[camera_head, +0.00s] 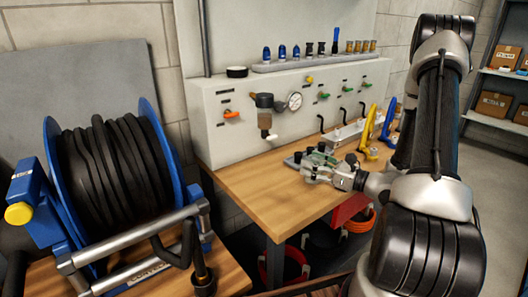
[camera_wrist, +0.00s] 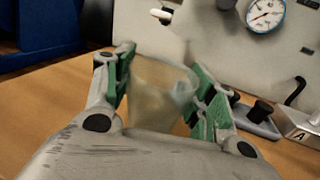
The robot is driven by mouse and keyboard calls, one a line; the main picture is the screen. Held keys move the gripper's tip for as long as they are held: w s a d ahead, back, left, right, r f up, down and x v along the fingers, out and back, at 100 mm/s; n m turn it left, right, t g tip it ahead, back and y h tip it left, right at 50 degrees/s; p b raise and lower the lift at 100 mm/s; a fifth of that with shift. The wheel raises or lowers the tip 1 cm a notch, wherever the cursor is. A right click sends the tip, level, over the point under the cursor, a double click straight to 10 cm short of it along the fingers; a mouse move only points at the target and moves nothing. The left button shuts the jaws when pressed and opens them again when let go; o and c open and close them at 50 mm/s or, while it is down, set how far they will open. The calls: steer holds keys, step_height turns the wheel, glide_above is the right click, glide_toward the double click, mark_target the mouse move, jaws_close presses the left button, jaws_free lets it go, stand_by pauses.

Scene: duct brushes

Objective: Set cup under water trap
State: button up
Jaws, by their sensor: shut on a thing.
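My gripper (camera_head: 318,164) is over the wooden workbench, in front of and to the right of the water trap. In the wrist view my gripper (camera_wrist: 165,92) is shut on a translucent, pale cup (camera_wrist: 158,82), its green pads on either side. I cannot tell whether the cup touches the bench. In the head view the cup is hard to make out between the fingers. The water trap (camera_head: 264,117), with a dark top, a brownish bowl and a white lower end, is mounted on the grey panel.
A pressure gauge (camera_head: 295,101) and coloured valves are on the panel (camera_head: 222,140). A grey block (camera_head: 345,134) and yellow and blue tools (camera_head: 370,130) lie right of my gripper. A hose reel (camera_head: 105,170) stands at left. The bench top (camera_head: 245,180) below the trap is clear.

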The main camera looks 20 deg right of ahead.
steer(key=x, duration=1.6)
steer(key=w+a, duration=0.1)
steer(key=w+a+f, duration=0.1)
steer(key=shift+w+a, duration=0.1)
steer(key=shift+w, duration=0.2)
steer(key=shift+f, duration=0.3)
steer(key=shift+f, duration=0.15)
steer(key=o, duration=1)
steer(key=shift+o, duration=0.2)
